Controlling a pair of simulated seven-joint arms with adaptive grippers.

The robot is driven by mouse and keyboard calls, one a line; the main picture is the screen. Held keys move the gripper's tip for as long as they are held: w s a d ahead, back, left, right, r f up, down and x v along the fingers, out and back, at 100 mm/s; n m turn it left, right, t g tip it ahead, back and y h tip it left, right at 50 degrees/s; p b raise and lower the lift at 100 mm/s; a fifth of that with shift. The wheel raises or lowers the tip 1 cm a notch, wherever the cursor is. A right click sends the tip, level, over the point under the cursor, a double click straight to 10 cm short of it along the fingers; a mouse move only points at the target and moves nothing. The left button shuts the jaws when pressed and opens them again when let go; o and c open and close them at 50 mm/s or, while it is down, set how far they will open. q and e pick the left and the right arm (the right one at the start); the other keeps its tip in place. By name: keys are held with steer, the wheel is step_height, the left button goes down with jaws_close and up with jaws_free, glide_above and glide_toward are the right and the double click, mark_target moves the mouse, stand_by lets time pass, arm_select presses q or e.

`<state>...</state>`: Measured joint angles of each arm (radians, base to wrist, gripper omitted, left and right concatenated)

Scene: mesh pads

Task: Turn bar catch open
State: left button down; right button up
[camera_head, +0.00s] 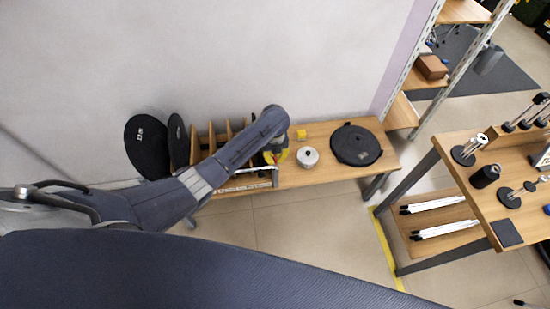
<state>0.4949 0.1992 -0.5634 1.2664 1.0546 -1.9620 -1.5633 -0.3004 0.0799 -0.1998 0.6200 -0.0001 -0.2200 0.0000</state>
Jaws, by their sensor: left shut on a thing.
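A wooden rack with upright dividers (229,130) stands on the low wooden bench. A thin pale metal bar (245,184), which looks like the bar catch, runs along the rack's front to its right end. My left arm reaches over the rack from the left and bends down at its right end. My left gripper (273,161), dark with yellow parts, is shut at the bar's right end; the fingertips are small and partly hidden. Two black round pads, one large (146,147) and one narrower in view (178,141), stand upright at the rack's left. My right gripper is not in view.
On the bench right of the gripper are a silver round weight (307,157), a small yellow block (301,134) and a black disc (355,145). A wooden table (470,190) with dark stands and a metal shelf (410,80) are further right. Floor in front is clear.

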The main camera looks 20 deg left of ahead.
arm_select(q)
steer(key=shift+n, duration=0.3)
steer(key=n, duration=0.8)
steer(key=shift+w+d, duration=0.1)
steer(key=shift+w, duration=0.05)
steer(key=n, duration=0.5)
steer(key=shift+w+n, duration=0.1)
steer(key=shift+n, duration=1.9)
steer(key=c, duration=1.5)
jaws_free()
